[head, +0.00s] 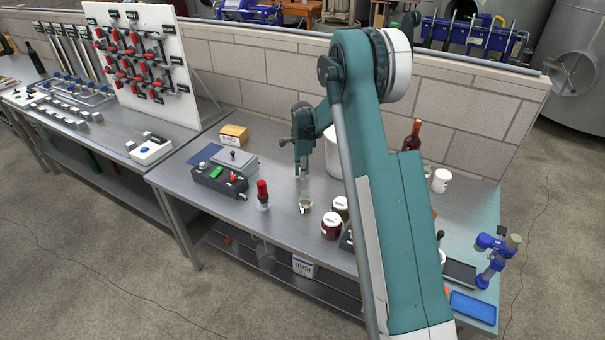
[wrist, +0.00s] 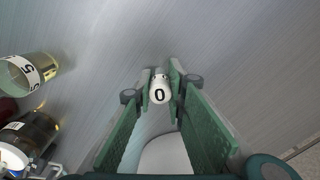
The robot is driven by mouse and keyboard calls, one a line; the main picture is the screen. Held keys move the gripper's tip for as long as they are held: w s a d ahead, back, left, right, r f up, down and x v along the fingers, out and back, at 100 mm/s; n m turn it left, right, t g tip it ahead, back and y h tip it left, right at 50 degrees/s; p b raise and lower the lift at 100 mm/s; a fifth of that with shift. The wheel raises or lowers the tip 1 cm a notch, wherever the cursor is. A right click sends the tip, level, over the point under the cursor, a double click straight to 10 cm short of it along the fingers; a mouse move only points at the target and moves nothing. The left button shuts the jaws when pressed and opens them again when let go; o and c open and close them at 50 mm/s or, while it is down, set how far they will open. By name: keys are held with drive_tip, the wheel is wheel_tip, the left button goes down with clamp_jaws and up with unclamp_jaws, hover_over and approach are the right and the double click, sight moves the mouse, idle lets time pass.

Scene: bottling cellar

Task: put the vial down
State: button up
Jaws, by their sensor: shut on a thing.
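The vial (wrist: 160,92) is a small white-labelled cylinder marked "0". In the wrist view it sits between the two green fingertips of my gripper (wrist: 161,99), which is shut on it. In the head view my gripper (head: 302,166) points down over the back middle of the metal bench (head: 275,165), with a small pale end showing under its tips. The gap between the vial and the bench top is hard to judge.
A glass beaker (head: 305,205) stands in front of my gripper; it also shows in the wrist view (wrist: 34,72). A red-topped bottle (head: 263,195), a control box (head: 220,180), lidded jars (head: 331,226) and a cardboard box (head: 234,135) stand around. Bare bench lies around the gripper.

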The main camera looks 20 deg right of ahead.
drive_tip(key=shift+f, duration=0.15)
drive_tip(key=o, duration=0.8)
wheel_tip(320, 180, up, 12)
drive_tip(key=shift+r+p, duration=0.2)
drive_tip(key=shift+p, duration=0.25)
idle(0.5)
